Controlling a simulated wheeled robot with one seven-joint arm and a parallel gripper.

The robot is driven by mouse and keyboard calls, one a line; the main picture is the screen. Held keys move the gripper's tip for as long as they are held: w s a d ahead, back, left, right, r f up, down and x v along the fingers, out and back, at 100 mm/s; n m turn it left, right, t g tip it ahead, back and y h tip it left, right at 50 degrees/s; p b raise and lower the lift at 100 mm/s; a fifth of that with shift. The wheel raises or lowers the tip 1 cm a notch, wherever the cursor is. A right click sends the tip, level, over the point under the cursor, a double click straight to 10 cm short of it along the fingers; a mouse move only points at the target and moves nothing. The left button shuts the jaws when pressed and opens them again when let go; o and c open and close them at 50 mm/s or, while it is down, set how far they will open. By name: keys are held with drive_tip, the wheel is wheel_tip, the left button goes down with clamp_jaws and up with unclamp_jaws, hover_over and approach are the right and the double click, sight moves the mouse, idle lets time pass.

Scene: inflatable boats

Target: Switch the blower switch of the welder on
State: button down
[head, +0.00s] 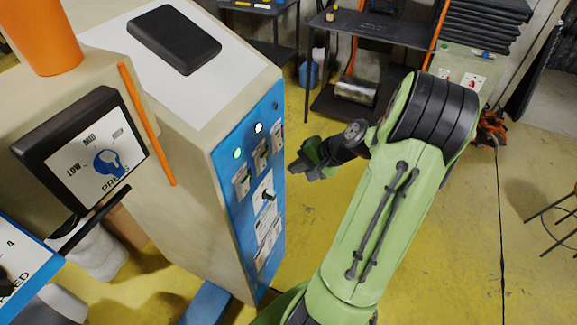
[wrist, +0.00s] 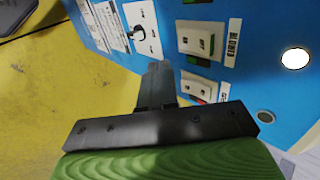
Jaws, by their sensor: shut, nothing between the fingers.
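The welder (head: 215,130) is a beige cabinet with a blue front panel, also seen in the wrist view (wrist: 270,20). In the wrist view a pale rocker switch (wrist: 200,42) sits beside a sideways label (wrist: 233,40) that seems to read BLOWER. Another switch (wrist: 200,87), with a red part, is partly hidden by my gripper. My gripper (wrist: 158,75) is shut and empty, its fingertips in front of the panel near these switches. In the head view my gripper (head: 300,170) is just right of the panel. I cannot tell whether it touches, or the blower switch's position.
A black knob (wrist: 137,33) is on the panel near my fingertips. A white lamp (wrist: 296,58) is lit. A black box (head: 175,38) lies on the cabinet's top. A dark shelf (head: 345,100) stands behind. Yellow floor (head: 440,260) is free at the right.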

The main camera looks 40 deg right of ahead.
drive_tip(key=s+d+r, duration=0.1)
drive_tip(key=s+r, duration=0.2)
drive_tip(key=s, duration=0.2)
drive_tip(key=shift+d+p, duration=0.3)
drive_tip(key=shift+d, duration=0.1)
